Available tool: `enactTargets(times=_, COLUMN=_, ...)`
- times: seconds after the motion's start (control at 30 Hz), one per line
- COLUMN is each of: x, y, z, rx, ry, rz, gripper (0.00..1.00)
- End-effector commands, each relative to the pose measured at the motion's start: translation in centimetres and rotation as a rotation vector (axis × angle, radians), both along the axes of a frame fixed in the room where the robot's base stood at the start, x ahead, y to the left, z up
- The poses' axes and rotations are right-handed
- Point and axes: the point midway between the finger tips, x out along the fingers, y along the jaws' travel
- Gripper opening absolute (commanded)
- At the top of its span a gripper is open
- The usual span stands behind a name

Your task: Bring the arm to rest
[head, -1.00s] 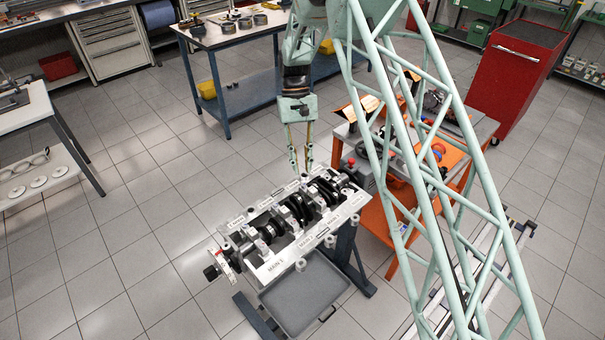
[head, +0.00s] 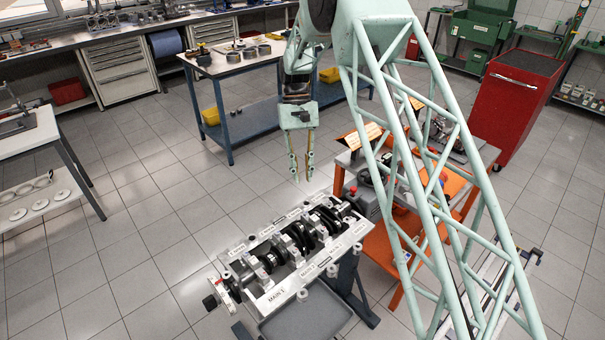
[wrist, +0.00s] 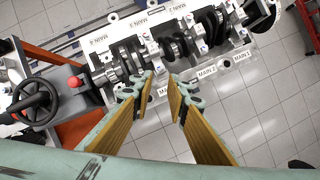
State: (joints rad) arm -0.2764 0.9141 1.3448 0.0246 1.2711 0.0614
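My gripper (head: 302,168) hangs from my arm with its fingers pointing down, above and behind the engine block in the head view. Its two fingers stand apart with nothing between them; the gap also shows in the wrist view (wrist: 174,100). The engine block (head: 262,290) lies on a stand with a dark crankshaft (head: 298,238) in it and labels such as MAIN 5 on its caps and rail. The block shows below the fingers in the wrist view (wrist: 130,42). The fingers appear clear of it.
An orange workbench (head: 385,240) with tools stands right of the block. A grey tray (head: 308,318) is under the block. A blue-legged table (head: 228,62) stands behind, a white table (head: 30,140) at left, a red cabinet (head: 512,105) at right. Tiled floor between is free.

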Motion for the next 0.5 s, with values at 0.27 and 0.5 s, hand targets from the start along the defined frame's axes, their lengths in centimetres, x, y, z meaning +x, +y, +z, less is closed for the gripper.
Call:
enactTargets(times=0.27, x=0.0, y=0.0, z=0.0, rx=0.000, ry=0.000, rz=0.000, gripper=0.15)
enactTargets(times=0.5, x=-0.3, y=-0.6, z=1.7, rx=0.005, ry=-0.016, rz=-0.005, gripper=0.15)
